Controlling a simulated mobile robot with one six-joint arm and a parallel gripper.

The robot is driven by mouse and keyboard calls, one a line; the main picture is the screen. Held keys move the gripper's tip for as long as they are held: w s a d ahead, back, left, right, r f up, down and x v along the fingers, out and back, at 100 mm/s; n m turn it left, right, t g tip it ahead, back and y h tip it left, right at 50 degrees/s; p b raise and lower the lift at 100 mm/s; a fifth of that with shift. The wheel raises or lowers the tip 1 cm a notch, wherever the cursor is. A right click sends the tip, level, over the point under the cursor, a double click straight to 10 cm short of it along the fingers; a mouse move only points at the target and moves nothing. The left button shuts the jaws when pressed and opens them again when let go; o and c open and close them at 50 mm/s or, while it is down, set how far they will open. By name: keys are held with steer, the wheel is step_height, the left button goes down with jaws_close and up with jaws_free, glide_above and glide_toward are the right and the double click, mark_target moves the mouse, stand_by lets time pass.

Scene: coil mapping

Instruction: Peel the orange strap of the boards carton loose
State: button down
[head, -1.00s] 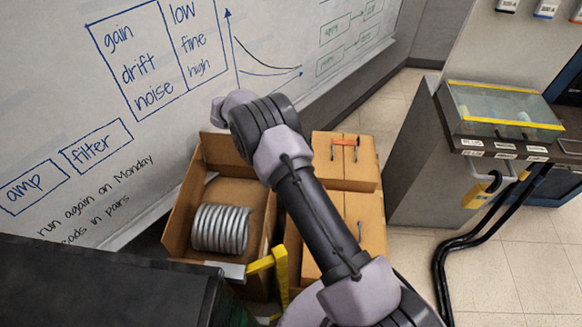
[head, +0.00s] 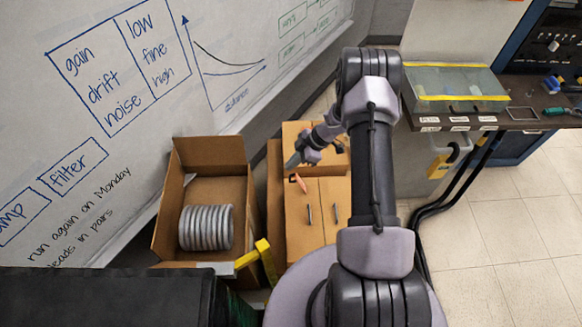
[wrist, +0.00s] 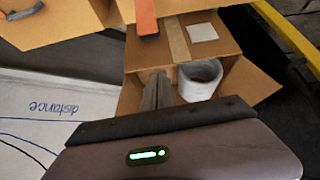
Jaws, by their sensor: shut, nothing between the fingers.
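The orange strap (head: 297,182) shows as a short piece on the brown cartons in the head view, with a dark end. In the wrist view the strap (wrist: 147,15) runs down from the top edge and ends in a dark tip. The carton bearing it (wrist: 60,22) is partly cut off there; I read no label naming it. My gripper (head: 292,162) hangs over the cartons, just above and left of the strap piece, apart from it. Its grey fingers (wrist: 157,92) look shut and empty in the wrist view. My arm hides part of the cartons.
An open carton (head: 160,228) with a metal coil (head: 206,228) stands to the left, beside a yellow part (head: 264,258). A whiteboard (head: 150,150) is behind. A bench (head: 520,115) is at right. The wrist view shows a white roll (wrist: 200,82) in an open box.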

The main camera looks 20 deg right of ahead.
mark_target(290, 180)
step_height(290, 180, down, 8)
steer(key=b, duration=0.5)
steer(key=shift+w+a+f, duration=0.25)
steer(key=shift+w+a, duration=0.05)
steer(key=shift+a, duration=0.15)
steer(key=d+p, duration=0.1)
steer(key=s+d+r+p, duration=0.1)
steer(key=shift+s+d+r+p, duration=0.1)
steer(key=shift+d+r+p, duration=0.15)
steer(key=shift+d+p, duration=0.05)
steer(key=shift+f, duration=0.1)
